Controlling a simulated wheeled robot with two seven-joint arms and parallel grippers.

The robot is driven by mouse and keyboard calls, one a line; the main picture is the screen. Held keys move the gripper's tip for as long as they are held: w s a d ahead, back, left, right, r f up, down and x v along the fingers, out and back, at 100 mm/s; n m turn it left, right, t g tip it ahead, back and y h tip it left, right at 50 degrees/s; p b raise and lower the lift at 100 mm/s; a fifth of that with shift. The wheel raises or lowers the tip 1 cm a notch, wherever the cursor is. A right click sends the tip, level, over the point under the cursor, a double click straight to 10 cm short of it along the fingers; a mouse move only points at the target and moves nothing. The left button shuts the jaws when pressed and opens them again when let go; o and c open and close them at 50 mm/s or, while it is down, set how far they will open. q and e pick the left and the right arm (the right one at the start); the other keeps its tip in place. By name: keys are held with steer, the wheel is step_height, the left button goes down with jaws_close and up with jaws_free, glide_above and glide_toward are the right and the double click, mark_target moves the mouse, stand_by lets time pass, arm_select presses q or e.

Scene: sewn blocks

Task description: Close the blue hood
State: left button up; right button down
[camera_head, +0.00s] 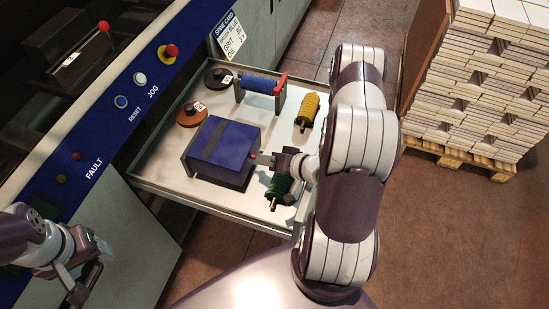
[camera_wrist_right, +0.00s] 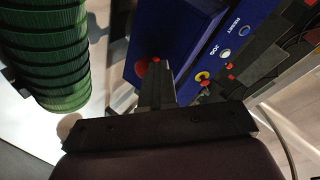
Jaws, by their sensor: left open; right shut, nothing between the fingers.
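The blue hood (camera_head: 222,142) is a box-shaped cover between dark end plates on the pale tray, and its top looks level. In the right wrist view the blue hood (camera_wrist_right: 172,32) fills the upper middle. My right gripper (camera_head: 256,157) is at the hood's right side, shut and empty. My left gripper (camera_head: 85,279) is open and empty at the lower left, away from the hood. What lies under the hood is hidden.
A green spool (camera_head: 280,187) lies close beside my right gripper. A yellow spool (camera_head: 308,110), a blue spool (camera_head: 259,86) with a red end, and brown (camera_head: 190,116) and black (camera_head: 216,78) discs share the tray. A stacked pallet (camera_head: 475,90) stands at right.

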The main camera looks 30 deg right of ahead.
steer(key=s+d+r, duration=0.5)
steer(key=s+r, duration=0.5)
steer(key=r, duration=0.1)
steer(key=shift+s+p, duration=0.35)
steer(key=shift+p, duration=0.05)
